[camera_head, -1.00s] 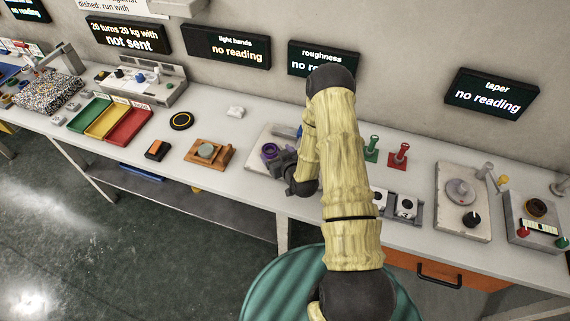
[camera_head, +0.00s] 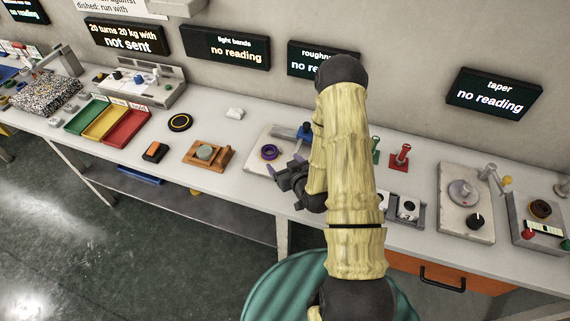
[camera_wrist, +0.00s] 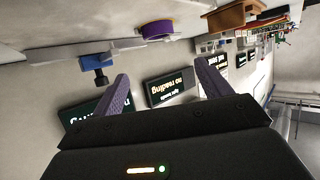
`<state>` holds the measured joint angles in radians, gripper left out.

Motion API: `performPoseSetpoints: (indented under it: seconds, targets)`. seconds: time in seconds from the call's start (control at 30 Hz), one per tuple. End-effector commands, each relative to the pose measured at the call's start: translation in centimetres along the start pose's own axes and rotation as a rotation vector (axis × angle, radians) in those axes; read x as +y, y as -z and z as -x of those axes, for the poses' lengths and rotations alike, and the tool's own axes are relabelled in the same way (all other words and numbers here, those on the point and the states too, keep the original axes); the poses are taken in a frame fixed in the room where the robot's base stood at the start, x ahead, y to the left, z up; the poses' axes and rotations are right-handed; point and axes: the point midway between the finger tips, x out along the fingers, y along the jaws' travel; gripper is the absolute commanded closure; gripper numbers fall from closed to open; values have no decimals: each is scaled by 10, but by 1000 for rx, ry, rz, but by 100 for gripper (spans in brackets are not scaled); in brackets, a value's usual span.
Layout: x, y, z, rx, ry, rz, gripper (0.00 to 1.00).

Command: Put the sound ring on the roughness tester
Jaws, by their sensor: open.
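A purple ring (camera_head: 270,152) lies flat on the pale plate of the roughness tester (camera_head: 256,161), below the wall display marked roughness. The tester's blue unit (camera_head: 305,131) stands at the plate's right, partly behind my arm. My gripper (camera_head: 284,166) is open and empty, just in front of the plate and apart from the ring. In the wrist view, which is upside down, the purple ring (camera_wrist: 157,29) and the blue unit (camera_wrist: 97,60) show beyond the spread fingers (camera_wrist: 161,72). Nothing is between the fingers.
Left of the tester are a wooden fixture (camera_head: 207,154), an orange-black box (camera_head: 156,151), a black ring (camera_head: 180,121) and green, yellow and red trays (camera_head: 128,127). Right are green and red stands (camera_head: 400,156) and a taper gauge (camera_head: 466,205). Bench between wooden fixture and tester is clear.

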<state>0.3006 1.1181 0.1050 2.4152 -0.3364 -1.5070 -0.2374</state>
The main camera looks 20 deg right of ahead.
Motion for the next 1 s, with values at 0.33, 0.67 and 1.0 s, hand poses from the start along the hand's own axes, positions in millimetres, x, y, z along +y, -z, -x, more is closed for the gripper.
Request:
performPoseSetpoints:
  seconds: [0.33, 0.67, 1.0]
  targets:
    - [-2, 15, 1, -72, 9, 26, 23]
    - [-6, 58, 36, -371, -14, 63, 23]
    - [-21, 96, 120, -668, -77, 2, 23]
